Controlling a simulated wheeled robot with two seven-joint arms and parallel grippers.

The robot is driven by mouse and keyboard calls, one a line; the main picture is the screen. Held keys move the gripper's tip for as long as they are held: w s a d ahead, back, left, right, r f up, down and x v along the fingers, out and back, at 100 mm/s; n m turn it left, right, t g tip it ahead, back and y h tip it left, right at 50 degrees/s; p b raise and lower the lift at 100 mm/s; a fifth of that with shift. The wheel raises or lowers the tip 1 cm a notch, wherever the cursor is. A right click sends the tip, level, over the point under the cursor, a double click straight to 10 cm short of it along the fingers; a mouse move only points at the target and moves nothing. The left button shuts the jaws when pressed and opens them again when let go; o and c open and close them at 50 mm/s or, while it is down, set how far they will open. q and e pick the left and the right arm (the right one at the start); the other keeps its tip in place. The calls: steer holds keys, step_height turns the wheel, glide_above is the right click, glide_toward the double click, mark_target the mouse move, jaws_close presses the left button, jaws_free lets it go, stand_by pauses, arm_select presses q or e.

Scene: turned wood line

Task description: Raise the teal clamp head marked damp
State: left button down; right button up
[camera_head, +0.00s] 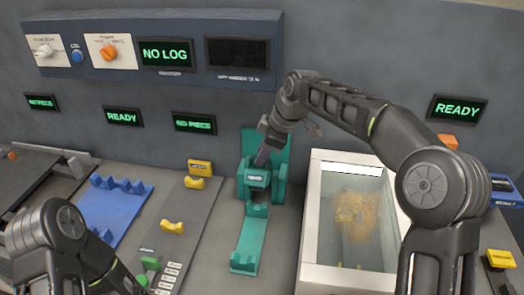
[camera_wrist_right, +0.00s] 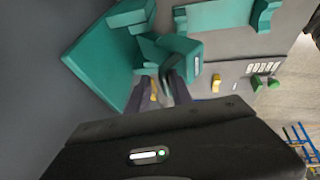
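The teal clamp head (camera_head: 257,178), with a small label too small to read, sits low on its teal upright stand (camera_head: 279,152). It also shows in the wrist view (camera_wrist_right: 187,47). A teal cradle bed (camera_head: 250,240) extends in front of it. My right gripper (camera_head: 264,156) points down at the clamp head from above. In the wrist view its two dark fingers (camera_wrist_right: 158,90) are apart, with their tips at the teal clamp; whether they press on a part of it is hidden. My left arm shows at the lower left, but its gripper is not in view.
A white-rimmed bin (camera_head: 309,225) with wood shavings stands right of the clamp. A blue cradle (camera_head: 122,205) and yellow rests (camera_head: 172,227) lie left. Wall displays read NO LOG (camera_head: 165,54), READY (camera_head: 122,117) and READY (camera_head: 458,109). My right arm passes over the bin.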

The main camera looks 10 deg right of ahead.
steer(key=shift+o, duration=0.7)
steer(key=shift+r, duration=0.1)
steer(key=shift+s+a+r, duration=0.1)
steer(key=shift+r, duration=0.15)
steer(key=b+v, duration=0.1)
steer(key=v, duration=0.6)
steer(key=shift+s+r, duration=0.2)
steer(key=shift+r, duration=0.05)
